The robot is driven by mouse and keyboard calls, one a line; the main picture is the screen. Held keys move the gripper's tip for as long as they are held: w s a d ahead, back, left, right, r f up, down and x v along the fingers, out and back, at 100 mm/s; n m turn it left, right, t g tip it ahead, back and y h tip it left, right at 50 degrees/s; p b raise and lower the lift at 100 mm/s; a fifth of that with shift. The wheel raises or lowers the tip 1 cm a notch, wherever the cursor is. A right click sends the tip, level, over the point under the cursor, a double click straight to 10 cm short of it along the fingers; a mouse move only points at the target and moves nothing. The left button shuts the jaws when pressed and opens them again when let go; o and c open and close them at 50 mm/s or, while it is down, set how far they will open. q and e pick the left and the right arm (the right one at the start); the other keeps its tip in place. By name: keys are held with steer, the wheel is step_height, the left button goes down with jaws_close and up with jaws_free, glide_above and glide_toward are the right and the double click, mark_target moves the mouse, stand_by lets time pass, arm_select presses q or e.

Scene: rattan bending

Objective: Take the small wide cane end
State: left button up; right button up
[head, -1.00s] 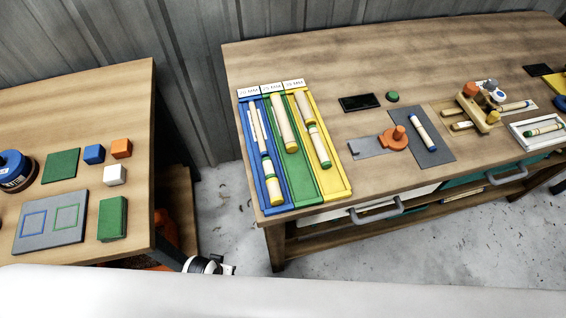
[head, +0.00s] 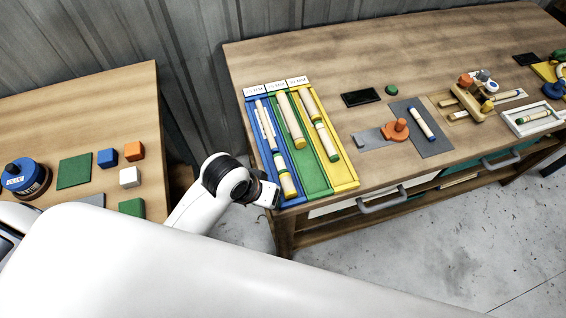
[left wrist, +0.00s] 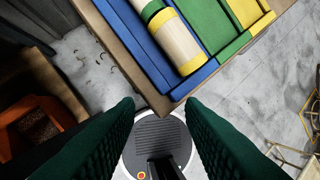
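Cane pieces lie in a tray with blue (head: 297,199), green (head: 318,190) and yellow (head: 345,182) lanes. A short, thick cane piece with a yellow band (head: 287,184) lies at the near end of the blue lane. Thin canes (head: 264,124) lie farther up that lane. The yellow lane holds two pieces, the nearer one green-banded (head: 326,142). My left gripper (head: 272,196) is by the tray's near left corner. In the left wrist view its dark green fingers (left wrist: 160,110) are apart and empty, with the thick piece (left wrist: 177,42) beyond them. My right gripper is not in view.
A second table (head: 100,100) at left holds small blocks and a blue round container (head: 25,178). Right of the tray lie a black slab (head: 360,98), an orange part (head: 396,131) and a grey mat (head: 432,140). Drawer handles (head: 385,201) stick out from the bench front.

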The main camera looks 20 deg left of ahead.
arm_select(q)
steer(key=shift+n+g, duration=0.7)
steer(key=shift+n, duration=0.1)
steer(key=w+d+r, duration=0.1)
steer(key=w, duration=0.1)
steer(key=w+d+r, duration=0.1)
steer(key=w, duration=0.1)
steer(key=w+d, duration=0.1)
steer(key=w, duration=0.1)
steer(key=shift+w+d+r, duration=0.1)
steer(key=shift+d+r, duration=0.1)
steer(key=shift+r, duration=0.2)
steer(key=w+a+r+n+g+y, duration=0.2)
steer(key=w+a+r+n+y, duration=0.1)
steer(key=w+a+r+n, duration=0.25)
steer(key=p, duration=0.1)
glide_above(279, 158)
steer(key=f, duration=0.6)
steer(key=shift+w, duration=0.2)
steer(key=shift+s+f+p, duration=0.15)
steer(key=shift+f+p, duration=0.7)
steer(key=shift+f, duration=1.8)
steer(key=c, duration=0.7)
